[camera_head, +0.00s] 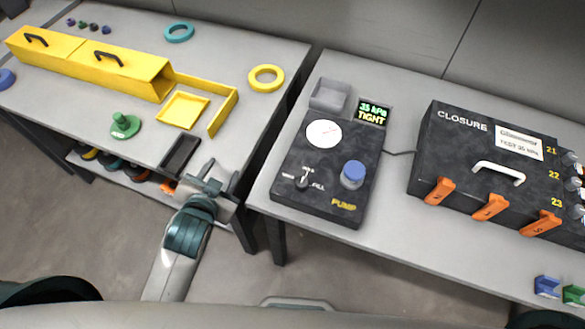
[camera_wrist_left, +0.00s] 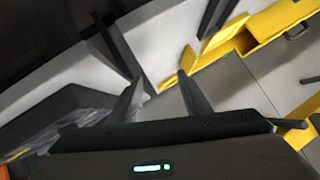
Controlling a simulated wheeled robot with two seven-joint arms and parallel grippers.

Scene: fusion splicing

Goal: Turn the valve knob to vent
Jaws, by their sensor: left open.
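The valve knob (camera_head: 302,182) is a small dark knob with a light pointer on the left front of the black pump unit (camera_head: 335,205). Small lettering surrounds it, with "FILL" to its right; the rest is too small to read surely. A green display (camera_head: 373,112) reads "35 kPa TIGHT". A white round gauge (camera_head: 323,133) and a blue pump button (camera_head: 352,174) sit on the same unit. My left gripper (camera_head: 220,178) is open and empty, left of the pump unit near the table edges, apart from the knob. My right gripper is not in view.
The black closure case (camera_head: 470,150) with orange latches stands right of the pump unit. The left table holds a yellow box (camera_head: 120,70), yellow ring (camera_head: 266,78) and black tray (camera_head: 180,155). A gap separates the two tables.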

